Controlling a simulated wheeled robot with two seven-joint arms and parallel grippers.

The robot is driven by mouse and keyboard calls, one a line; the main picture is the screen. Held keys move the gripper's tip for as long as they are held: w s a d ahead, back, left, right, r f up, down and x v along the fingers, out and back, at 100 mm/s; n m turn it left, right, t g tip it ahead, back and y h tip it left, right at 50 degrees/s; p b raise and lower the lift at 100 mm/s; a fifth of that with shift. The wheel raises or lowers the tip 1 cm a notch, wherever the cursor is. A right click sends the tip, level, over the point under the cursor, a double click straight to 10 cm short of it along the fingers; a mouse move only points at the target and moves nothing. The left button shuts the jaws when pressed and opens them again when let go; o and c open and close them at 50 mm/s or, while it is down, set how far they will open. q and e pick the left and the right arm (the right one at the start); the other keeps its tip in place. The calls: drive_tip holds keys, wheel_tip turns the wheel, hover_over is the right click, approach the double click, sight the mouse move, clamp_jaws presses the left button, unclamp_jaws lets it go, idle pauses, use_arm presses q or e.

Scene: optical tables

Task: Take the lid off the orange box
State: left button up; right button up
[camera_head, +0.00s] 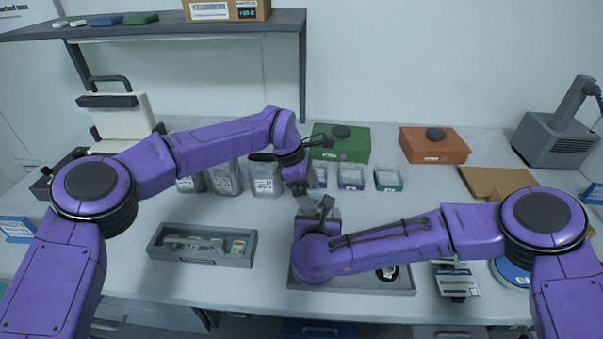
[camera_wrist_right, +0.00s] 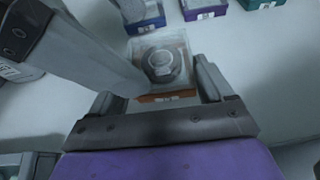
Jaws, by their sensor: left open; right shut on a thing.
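In the right wrist view a small box with an orange base (camera_wrist_right: 166,98) sits between my right gripper's fingers (camera_wrist_right: 158,90). Its clear lid (camera_wrist_right: 180,45) carries a round grey knob (camera_wrist_right: 160,65). My right gripper is shut on this orange box. In the head view the box is hidden behind my arms and grippers. There my right gripper (camera_head: 322,207) is at the middle of the table, and my open left gripper (camera_head: 302,190) is close by it, pointing down. A grey link beside the box in the wrist view seems to be part of my left arm.
Small boxes with blue (camera_head: 319,177), purple (camera_head: 351,177) and teal (camera_head: 388,179) bases stand behind the grippers. Larger green (camera_head: 345,150) and orange-brown (camera_head: 434,153) boxes with black knobs stand at the back. A grey tray (camera_head: 160,246) is at front left.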

sight(318, 203)
use_arm(q)
drive_tip(key=x, duration=0.3)
drive_tip(key=shift+d+f, duration=0.1)
drive_tip(key=shift+d, duration=0.05)
drive_tip(key=c, duration=1.1)
